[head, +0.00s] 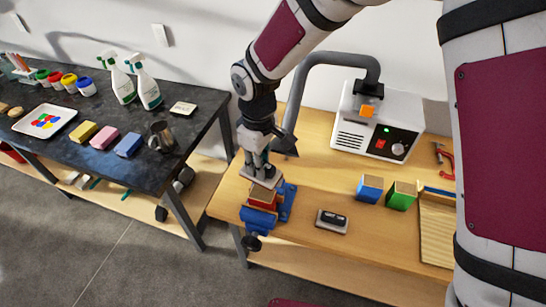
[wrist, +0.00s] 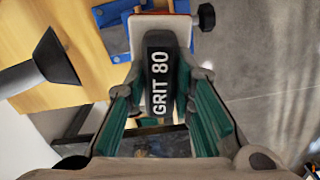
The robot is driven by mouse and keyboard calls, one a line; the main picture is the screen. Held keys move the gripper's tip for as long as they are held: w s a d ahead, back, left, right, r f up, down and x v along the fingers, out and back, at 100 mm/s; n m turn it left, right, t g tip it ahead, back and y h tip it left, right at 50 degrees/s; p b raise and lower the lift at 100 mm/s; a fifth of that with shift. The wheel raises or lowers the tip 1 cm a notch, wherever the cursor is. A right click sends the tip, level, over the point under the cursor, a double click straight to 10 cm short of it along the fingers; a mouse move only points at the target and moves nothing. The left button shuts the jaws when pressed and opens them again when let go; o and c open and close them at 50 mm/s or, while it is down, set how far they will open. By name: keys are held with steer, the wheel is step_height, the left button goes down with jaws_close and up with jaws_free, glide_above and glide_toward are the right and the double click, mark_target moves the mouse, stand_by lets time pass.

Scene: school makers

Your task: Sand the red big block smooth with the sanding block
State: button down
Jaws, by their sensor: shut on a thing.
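The red big block (head: 262,194) sits in the blue vise (head: 258,219) at the front left corner of the wooden bench. My gripper (head: 259,165) is directly above it, pointing down. It is shut on the sanding block (head: 262,181), a pale plate with a black grip marked GRIT 80, clear in the wrist view (wrist: 159,72). The sanding block lies over the red block's top and covers most of it. I cannot tell whether they touch. In the wrist view, part of the blue vise (wrist: 110,15) shows beside the plate.
A second black-topped block (head: 332,220) lies on the bench to the right. Blue (head: 369,188) and green (head: 401,195) blocks stand farther right. A white machine (head: 378,122) with a grey hose stands behind. A dark table (head: 62,155) with paints and bottles is left.

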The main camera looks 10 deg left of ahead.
steer(key=shift+f+b, duration=0.65)
steer(key=shift+f, duration=2.2)
